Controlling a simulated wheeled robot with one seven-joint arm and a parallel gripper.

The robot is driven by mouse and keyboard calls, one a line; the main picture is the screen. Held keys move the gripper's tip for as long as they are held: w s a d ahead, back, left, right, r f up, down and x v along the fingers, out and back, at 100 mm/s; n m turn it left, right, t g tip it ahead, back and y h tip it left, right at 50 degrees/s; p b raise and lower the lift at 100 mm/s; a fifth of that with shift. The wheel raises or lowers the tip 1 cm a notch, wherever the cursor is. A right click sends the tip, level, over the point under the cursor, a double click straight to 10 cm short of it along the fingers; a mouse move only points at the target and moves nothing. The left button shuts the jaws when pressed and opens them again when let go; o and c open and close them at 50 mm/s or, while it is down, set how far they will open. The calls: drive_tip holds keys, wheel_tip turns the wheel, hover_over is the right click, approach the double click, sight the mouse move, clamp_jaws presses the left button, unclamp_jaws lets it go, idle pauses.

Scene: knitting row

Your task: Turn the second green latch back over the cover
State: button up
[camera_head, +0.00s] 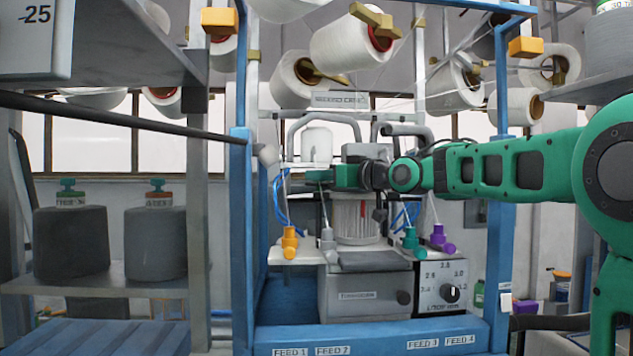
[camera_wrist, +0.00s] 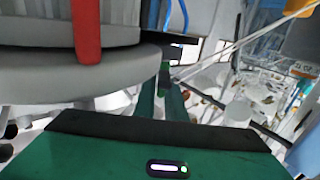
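The machine's ribbed grey cylinder (camera_head: 350,222) stands at the middle of the head view, with a red bar (camera_head: 363,211) on its front. The red bar (camera_wrist: 87,30) is also large at the upper left of the wrist view, above the rounded grey rim (camera_wrist: 75,75). My gripper (camera_head: 318,175) reaches in from the right to the cylinder's upper left. In the wrist view my gripper (camera_wrist: 162,92) has its two dark green fingers close together. A small green piece (camera_wrist: 164,76), perhaps the latch, shows at their tips. Whether they touch or grip it is unclear. The cover cannot be made out.
Orange (camera_head: 290,243), teal (camera_head: 412,243) and purple (camera_head: 441,240) fittings stand around the machine. A dial box (camera_head: 440,287) is at its lower right. Blue posts (camera_head: 241,230) flank it, and yarn cones (camera_head: 350,45) and threads hang above. My arm spans the right side.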

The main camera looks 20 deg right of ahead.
drive_tip(key=o, duration=0.4)
drive_tip(key=shift+d, duration=0.2)
drive_tip(key=shift+a, duration=0.1)
drive_tip(key=shift+s, duration=0.1)
drive_tip(key=v, duration=1)
drive_tip(key=shift+s, duration=0.2)
drive_tip(key=shift+c, duration=0.5)
